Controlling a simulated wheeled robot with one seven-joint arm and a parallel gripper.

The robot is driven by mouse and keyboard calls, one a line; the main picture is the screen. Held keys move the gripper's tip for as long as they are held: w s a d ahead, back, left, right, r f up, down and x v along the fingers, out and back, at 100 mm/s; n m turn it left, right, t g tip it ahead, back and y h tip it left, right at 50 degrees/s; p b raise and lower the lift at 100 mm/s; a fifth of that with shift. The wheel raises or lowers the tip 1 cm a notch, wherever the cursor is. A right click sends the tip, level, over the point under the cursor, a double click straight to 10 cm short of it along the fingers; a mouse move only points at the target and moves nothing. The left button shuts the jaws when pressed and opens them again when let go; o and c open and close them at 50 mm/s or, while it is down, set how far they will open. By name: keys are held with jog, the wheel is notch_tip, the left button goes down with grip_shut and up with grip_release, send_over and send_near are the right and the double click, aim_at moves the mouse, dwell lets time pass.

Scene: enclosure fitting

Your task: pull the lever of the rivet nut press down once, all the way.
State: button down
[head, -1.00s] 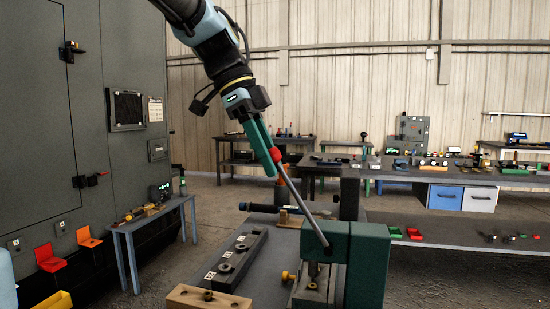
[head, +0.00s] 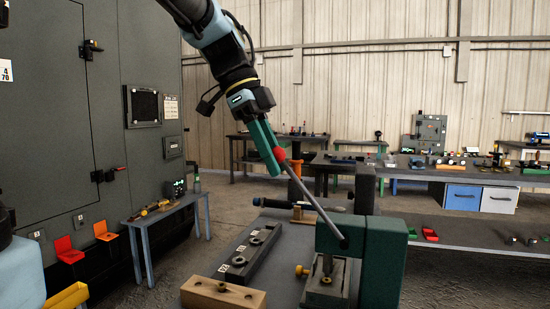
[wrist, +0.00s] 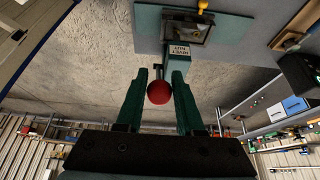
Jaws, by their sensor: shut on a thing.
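The rivet nut press (head: 384,262) is a green block at the front right of the bench in the head view. Its lever (head: 316,200) is a grey rod, rising from the press up and to the left at a slant, with a red ball knob (head: 280,155) at its end. My gripper (head: 272,160) is shut on the knob, coming from above. In the wrist view the knob (wrist: 159,92) sits between the two green fingers, and the press's label (wrist: 180,50) shows beyond it. The finger on the knob's far side is partly hidden in the head view.
A dark block with several holes (head: 250,250) and a wooden block (head: 222,293) lie left of the press. A screwdriver-like tool (head: 275,204) lies behind. A tall grey cabinet (head: 60,150) stands at left. The space above the bench left of the lever is clear.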

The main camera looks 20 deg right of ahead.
jog(key=shift+w+a+f+b, duration=0.3)
jog(key=shift+a+f+b, duration=0.1)
jog(key=shift+f, duration=0.15)
jog(key=shift+w+a+f+b, duration=0.25)
jog(key=shift+a+f+b, duration=0.1)
jog(key=shift+f, duration=0.25)
jog(key=shift+w+a+f+b, duration=0.25)
jog(key=shift+a+f+b, duration=0.05)
jog(key=shift+f+b, duration=0.2)
jog(key=shift+w+a+f+b, duration=0.25)
jog(key=shift+a+f+b, duration=0.1)
jog(key=shift+f, duration=0.15)
